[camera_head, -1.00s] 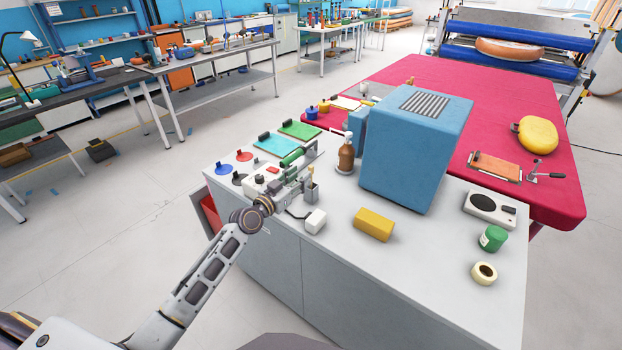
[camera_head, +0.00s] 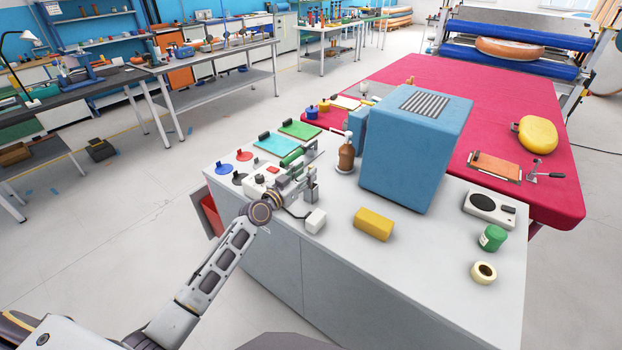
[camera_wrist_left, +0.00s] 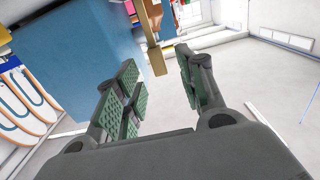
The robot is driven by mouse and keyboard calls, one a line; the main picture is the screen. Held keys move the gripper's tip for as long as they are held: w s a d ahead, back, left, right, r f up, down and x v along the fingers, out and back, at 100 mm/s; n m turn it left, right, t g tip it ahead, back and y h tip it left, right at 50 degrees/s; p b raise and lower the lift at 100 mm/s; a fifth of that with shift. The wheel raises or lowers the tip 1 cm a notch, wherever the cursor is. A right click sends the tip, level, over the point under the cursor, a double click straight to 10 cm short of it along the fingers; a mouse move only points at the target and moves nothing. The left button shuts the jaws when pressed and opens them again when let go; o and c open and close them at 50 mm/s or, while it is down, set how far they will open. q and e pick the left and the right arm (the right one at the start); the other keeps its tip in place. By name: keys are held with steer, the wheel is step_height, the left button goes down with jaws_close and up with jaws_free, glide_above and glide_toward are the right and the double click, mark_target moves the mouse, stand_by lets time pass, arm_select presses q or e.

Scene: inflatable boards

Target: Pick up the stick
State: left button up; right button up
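A tan, stick-like piece (camera_wrist_left: 157,58) shows in the left wrist view, ahead of my left gripper (camera_wrist_left: 160,85) and roughly in line with the gap between its fingers. I cannot tell how far off it is, and I cannot pick it out for sure in the head view. My left gripper (camera_head: 312,170) is open, its green-padded fingers apart with nothing between them. In the head view it is over the left part of the grey cabinet top, left of a brown bottle (camera_head: 346,157). My right gripper is not in view.
A yellow block (camera_head: 374,224), a white block (camera_head: 315,221), a green jar (camera_head: 492,238) and a tape roll (camera_head: 483,272) sit on the cabinet top (camera_head: 430,255). Its front middle is clear.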

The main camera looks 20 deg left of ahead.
mark_target(311, 166)
arm_select(q)
steer(key=shift+w+d, duration=0.15)
steer(key=shift+w, duration=0.3)
steer(key=shift+x, duration=1.25)
steer(key=shift+w+d+f, duration=0.1)
steer(key=shift+w, duration=0.1)
steer(key=c, duration=0.8)
steer(key=shift+r, duration=0.25)
steer(key=shift+r+p, duration=0.5)
steer(key=shift+r, duration=0.15)
step_height(311, 166, up, 7)
steer(key=shift+r+p, duration=0.1)
steer(key=shift+p, duration=0.65)
steer(key=shift+r, duration=0.45)
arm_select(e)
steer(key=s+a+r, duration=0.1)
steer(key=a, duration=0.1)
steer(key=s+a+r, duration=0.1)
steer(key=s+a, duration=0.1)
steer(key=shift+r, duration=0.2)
